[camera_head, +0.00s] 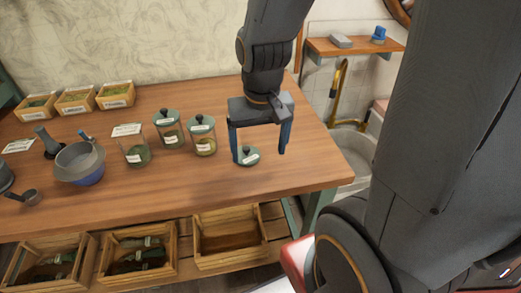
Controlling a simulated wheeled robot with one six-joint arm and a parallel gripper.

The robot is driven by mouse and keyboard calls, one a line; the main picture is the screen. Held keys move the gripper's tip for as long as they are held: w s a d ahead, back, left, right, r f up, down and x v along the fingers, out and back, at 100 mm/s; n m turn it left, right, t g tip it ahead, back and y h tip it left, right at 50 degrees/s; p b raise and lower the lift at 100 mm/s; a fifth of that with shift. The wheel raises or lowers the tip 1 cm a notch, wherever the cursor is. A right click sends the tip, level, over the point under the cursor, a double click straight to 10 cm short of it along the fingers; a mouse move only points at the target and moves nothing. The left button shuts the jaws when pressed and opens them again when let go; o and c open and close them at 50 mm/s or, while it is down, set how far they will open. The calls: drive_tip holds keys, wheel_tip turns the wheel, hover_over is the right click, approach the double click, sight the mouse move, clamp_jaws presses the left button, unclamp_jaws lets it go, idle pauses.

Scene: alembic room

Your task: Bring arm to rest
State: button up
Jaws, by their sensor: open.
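My gripper (259,147) points down over the right part of the wooden table (305,170). Its two blue fingers are spread wide apart and nothing is held between them. A small dark green lid with a knob (248,157) lies on the table just by the left finger. I cannot tell whether the finger touches it. An open glass jar (137,153) with a label stands to the left. Two lidded glass jars, one (169,130) and another (203,137), stand between it and my gripper.
A grey mortar-like bowl (79,163) and a scoop (25,198) are at the left. Small labelled boxes (76,101) line the back. Wooden crates (136,262) sit below the table. A basin with a brass tap (339,90) and a wall shelf (352,47) are at the right.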

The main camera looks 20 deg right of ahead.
drive_tip(key=shift+s+f+n, duration=0.15)
drive_tip(key=shift+s+n, duration=0.4)
drive_tip(key=shift+n, duration=0.45)
